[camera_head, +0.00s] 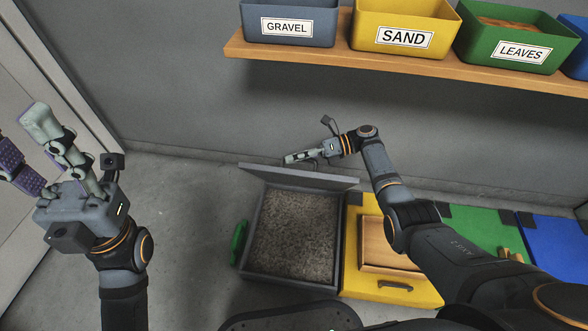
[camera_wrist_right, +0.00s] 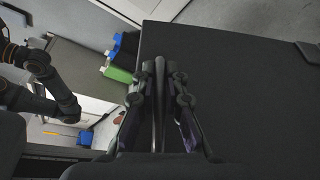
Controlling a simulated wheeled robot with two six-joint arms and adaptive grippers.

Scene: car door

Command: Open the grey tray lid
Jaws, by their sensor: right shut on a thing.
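The grey tray (camera_head: 247,235) stands on the floor in the head view, with grey-brown gravel (camera_head: 295,230) showing inside. Its grey lid (camera_head: 290,178) is swung up and stands steeply along the tray's back edge. My right gripper (camera_head: 298,158) is at the lid's far side, near its top. In the right wrist view, my right gripper (camera_wrist_right: 160,75) is shut on a thin dark bar-like part beside a large dark panel, which appears to be the lid; the exact grip point is partly hidden by the fingers. My left gripper (camera_head: 33,150) is open and empty, raised at the far left.
A wooden shelf (camera_head: 400,64) above holds the gravel bin (camera_head: 289,12), sand bin (camera_head: 385,15), leaves bin (camera_head: 480,22) and a blue bin. Yellow (camera_head: 352,275), green (camera_head: 480,228) and blue (camera_head: 550,240) trays stand right of the grey tray. A green handle-like piece (camera_head: 239,242) is at its left side.

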